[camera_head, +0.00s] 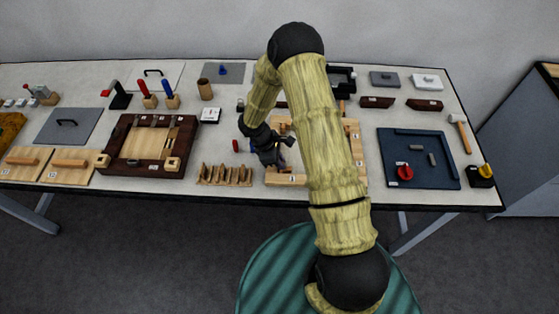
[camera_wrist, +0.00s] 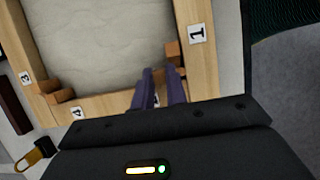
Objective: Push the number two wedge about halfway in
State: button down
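A light wooden frame (camera_head: 356,150) lies on the table, mostly behind my arm in the head view; it also shows in the wrist view (camera_wrist: 203,75). Its labels 1 (camera_wrist: 196,33), 3 (camera_wrist: 25,77) and 4 (camera_wrist: 78,112) are readable. Another label sits partly hidden between my fingers, and I cannot read it. Brown wedge pieces (camera_wrist: 172,51) sit by label 1, and others (camera_wrist: 60,97) near label 3. I cannot tell which wedge is number two. My gripper (camera_wrist: 160,70) is over the frame's corner, fingers a little apart, nothing seen between them. It also shows in the head view (camera_head: 282,158).
A dark framed wooden box (camera_head: 118,168) and a slotted wooden rack (camera_head: 225,181) stand to the left. A blue tray (camera_head: 440,178) with a red knob lies to the right. A wooden mallet (camera_head: 461,130) lies near the right edge.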

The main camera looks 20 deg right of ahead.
jog(key=shift+w+d+b, duration=0.15)
jog(key=shift+w+b, duration=0.15)
jog(key=shift+w, duration=0.15)
jog(key=c, duration=1.7)
grip_release()
jog(key=shift+r, duration=0.25)
jog(key=b+v, duration=0.3)
jog(key=v, duration=1.4)
